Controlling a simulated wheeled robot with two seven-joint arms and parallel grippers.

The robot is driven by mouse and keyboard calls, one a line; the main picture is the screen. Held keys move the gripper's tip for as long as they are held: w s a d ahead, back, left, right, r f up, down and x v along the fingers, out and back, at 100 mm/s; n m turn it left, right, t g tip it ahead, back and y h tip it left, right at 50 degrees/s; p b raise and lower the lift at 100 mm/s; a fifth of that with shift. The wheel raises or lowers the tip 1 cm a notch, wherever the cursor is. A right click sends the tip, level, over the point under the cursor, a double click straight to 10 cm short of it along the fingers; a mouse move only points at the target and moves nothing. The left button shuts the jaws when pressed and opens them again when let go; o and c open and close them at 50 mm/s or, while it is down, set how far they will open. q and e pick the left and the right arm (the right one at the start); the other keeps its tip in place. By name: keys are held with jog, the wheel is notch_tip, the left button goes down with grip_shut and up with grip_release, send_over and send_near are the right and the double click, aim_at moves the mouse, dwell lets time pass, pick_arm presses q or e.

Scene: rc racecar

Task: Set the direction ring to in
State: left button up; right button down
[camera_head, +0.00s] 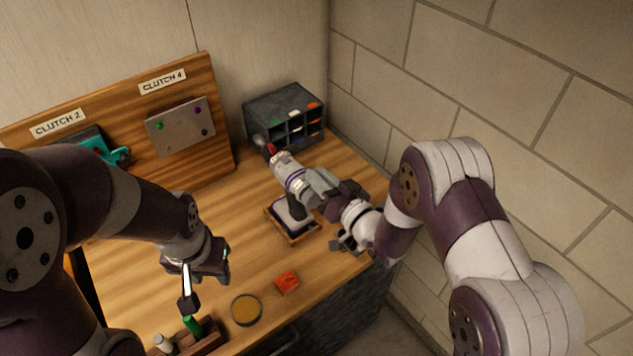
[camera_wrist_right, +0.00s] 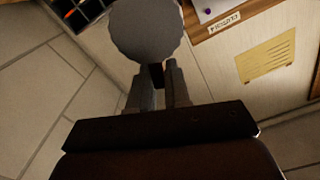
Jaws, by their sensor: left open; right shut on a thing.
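A white and grey power driver (camera_head: 292,179) with a purple band and a red tip stands in a dark-lined wooden tray (camera_head: 304,237), its nose toward the back left. My right gripper (camera_head: 322,190) is shut on the rear part of its body. In the right wrist view the fingers (camera_wrist_right: 165,78) are closed against a round grey end of the driver (camera_wrist_right: 146,30). The direction ring and its setting cannot be made out; the gripper may cover it. My left gripper (camera_head: 204,284) is open and empty above the table's front left.
A grey compartment bin (camera_head: 284,112) stands at the back right. A wooden board (camera_head: 215,130) with clutch labels holds a metal plate (camera_head: 180,127) and a teal part (camera_head: 112,153). A red block (camera_head: 287,282), a round tin (camera_head: 246,310) and a bit rack (camera_head: 190,340) lie in front.

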jog(key=shift+w+d+f+m+b, duration=0.25)
jog(key=shift+d+m+b, duration=0.05)
jog(key=shift+m, duration=0.6)
jog(key=c, duration=1.2)
grip_release()
jog(key=shift+o, duration=0.2)
jog(key=shift+d, duration=0.1)
